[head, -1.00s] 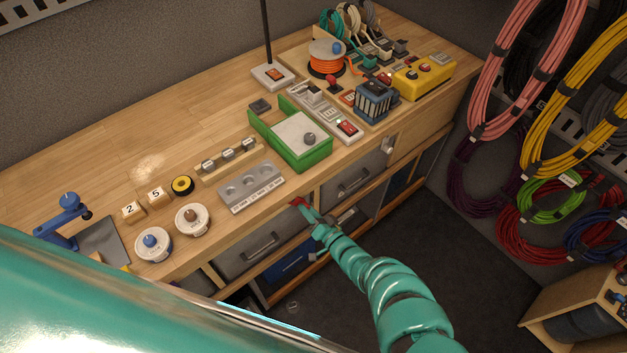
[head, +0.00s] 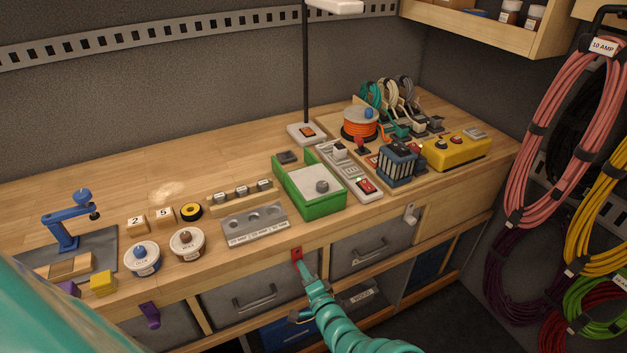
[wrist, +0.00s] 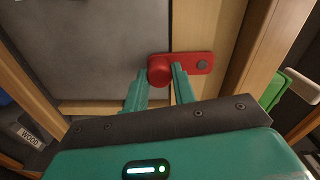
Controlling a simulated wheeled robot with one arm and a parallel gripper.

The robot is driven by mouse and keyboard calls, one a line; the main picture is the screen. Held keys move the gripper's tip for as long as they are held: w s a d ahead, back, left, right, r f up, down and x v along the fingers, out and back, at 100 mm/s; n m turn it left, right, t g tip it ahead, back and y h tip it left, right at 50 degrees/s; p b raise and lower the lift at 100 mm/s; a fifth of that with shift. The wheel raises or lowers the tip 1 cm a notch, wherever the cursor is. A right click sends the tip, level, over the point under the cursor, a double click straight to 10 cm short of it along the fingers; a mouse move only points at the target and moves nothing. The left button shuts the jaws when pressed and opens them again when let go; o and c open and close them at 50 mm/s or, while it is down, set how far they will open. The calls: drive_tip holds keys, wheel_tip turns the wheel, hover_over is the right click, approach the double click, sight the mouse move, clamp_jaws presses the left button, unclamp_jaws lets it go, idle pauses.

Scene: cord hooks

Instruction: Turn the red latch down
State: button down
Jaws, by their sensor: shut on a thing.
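The red latch (head: 297,253) sits on the wooden rail just under the bench edge, at the upper right of the left grey drawer. In the head view it stands upright, with its long side running down. The wrist view is rolled sideways: the latch (wrist: 192,63) has its screw on the wood, and its round knob (wrist: 160,71) reaches over the edge of the grey drawer (wrist: 85,50). My gripper (wrist: 160,82) has one finger on each side of the knob and is shut on it. In the head view my gripper (head: 300,266) comes from below and partly covers the latch.
The left drawer (head: 258,290) with its bar handle lies left of the latch. Another grey drawer (head: 370,250) is to the right. The bench top above holds a grey holder (head: 255,226) and a green tray (head: 325,207). Open floor lies below right.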

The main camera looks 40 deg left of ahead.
drive_tip(key=shift+s+f+m, duration=0.1)
drive_tip(key=shift+s+m, duration=0.05)
drive_tip(key=shift+m, duration=0.15)
drive_tip(key=c, duration=1.1)
unclamp_jaws()
drive_tip(key=shift+c, duration=0.2)
drive_tip(key=p+v, duration=0.4)
drive_tip(key=v, duration=1.3)
drive_tip(key=shift+p, duration=0.4)
drive_tip(key=shift+s+d, duration=0.1)
drive_tip(key=shift+s, duration=0.05)
